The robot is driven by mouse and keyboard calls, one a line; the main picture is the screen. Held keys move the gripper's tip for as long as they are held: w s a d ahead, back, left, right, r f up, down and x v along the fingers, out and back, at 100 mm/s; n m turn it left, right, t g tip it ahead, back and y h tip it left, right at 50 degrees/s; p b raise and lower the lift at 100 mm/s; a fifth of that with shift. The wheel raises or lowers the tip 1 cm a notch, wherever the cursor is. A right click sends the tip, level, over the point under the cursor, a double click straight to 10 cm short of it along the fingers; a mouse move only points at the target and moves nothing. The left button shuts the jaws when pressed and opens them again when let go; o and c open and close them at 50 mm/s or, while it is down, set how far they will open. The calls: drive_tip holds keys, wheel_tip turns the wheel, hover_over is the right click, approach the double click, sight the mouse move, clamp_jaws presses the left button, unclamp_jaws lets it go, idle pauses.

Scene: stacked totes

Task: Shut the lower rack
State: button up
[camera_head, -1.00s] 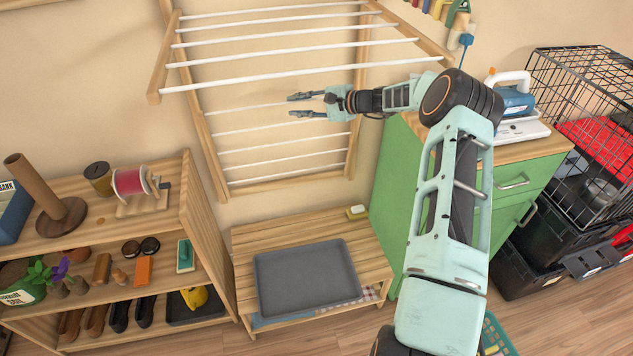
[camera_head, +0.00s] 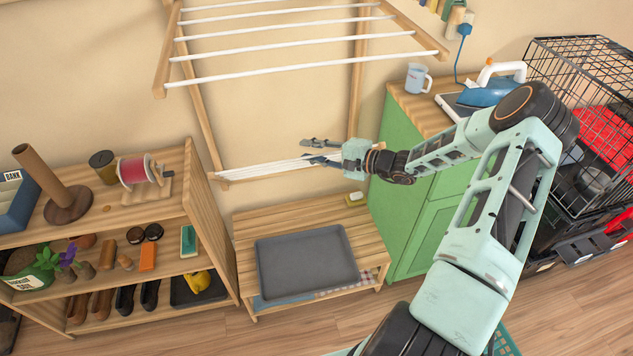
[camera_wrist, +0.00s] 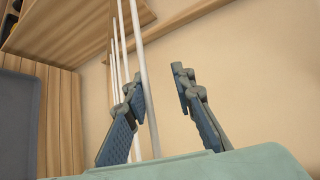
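The lower rack (camera_head: 262,172) is on the wall above the wooden bench. Its white rods look bunched close together near the wooden bar at the bottom of the wall frame. My gripper (camera_head: 306,150) is at the right part of these rods, its fingers apart and pointing left. In the wrist view, my gripper (camera_wrist: 157,80) is open, and a white rod (camera_wrist: 143,70) runs close beside the left finger, partly behind it. I cannot tell whether they touch. The upper rack (camera_head: 290,76) sticks out from the wall above, its rods spread.
A bench (camera_head: 245,228) with a grey tray (camera_head: 305,268) stands below. A shelf unit (camera_head: 205,215) with shoes and pots is at left. A green cabinet (camera_head: 405,220) with a mug (camera_head: 417,78) and an iron (camera_head: 490,92) is at right, close to my arm.

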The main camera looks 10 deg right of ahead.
drive_tip(key=s+f+n+t+b, duration=0.1)
drive_tip(key=s+f+b, duration=0.2)
drive_tip(key=s+f, duration=0.2)
drive_tip(key=shift+s+f+n+y, duration=0.3)
drive_tip(key=shift+s+f+y, duration=0.1)
drive_tip(key=shift+s, duration=0.3)
drive_tip(key=f+v, duration=0.1)
drive_tip(key=v, duration=1.1)
drive_tip(key=shift+s, duration=0.25)
idle(0.3)
drive_tip(key=shift+r, duration=0.1)
idle(0.6)
